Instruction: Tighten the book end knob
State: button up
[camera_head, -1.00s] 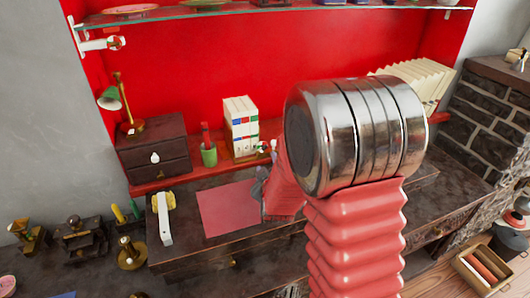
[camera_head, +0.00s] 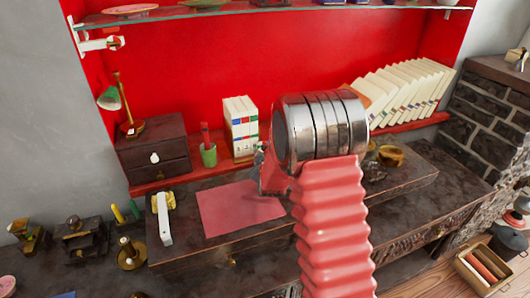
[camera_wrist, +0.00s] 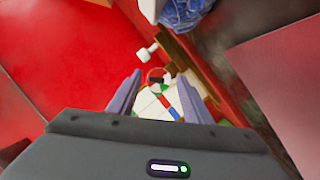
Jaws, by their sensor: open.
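In the head view the upright white books (camera_head: 240,125) with red, blue and green labels stand on the red shelf. My gripper (camera_head: 260,152) is at their lower right front, mostly hidden by my arm. In the wrist view my gripper (camera_wrist: 160,86) is open. A small round dark and red knob-like piece (camera_wrist: 158,76) shows just beyond and between its fingertips, apart from them as far as I can see. It appears to be the book end knob. White, red, blue and green surfaces of the books (camera_wrist: 168,102) lie behind the fingers.
A green cup (camera_head: 208,155) stands left of the books. A dark drawer cabinet (camera_head: 152,146) and green lamp (camera_head: 110,97) are further left. A pink mat (camera_head: 238,207) lies on the desk. Leaning books (camera_head: 405,92) are at right. A glass shelf (camera_head: 300,12) hangs above.

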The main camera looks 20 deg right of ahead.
jog(key=shift+c, duration=0.4)
jog(key=c, duration=0.9)
jog(key=shift+d, duration=0.15)
jog(key=shift+c, duration=0.4)
jog(key=shift+m+y, duration=0.3)
jog(key=shift+m+g+y, duration=0.4)
jog(key=shift+m+y, duration=0.9)
jog(key=shift+m, duration=0.8)
jog(key=shift+d+m, duration=0.1)
jog(key=shift+m, duration=0.2)
jog(key=o, duration=1.1)
jog(key=shift+r, duration=0.15)
jog(key=shift+c, duration=0.2)
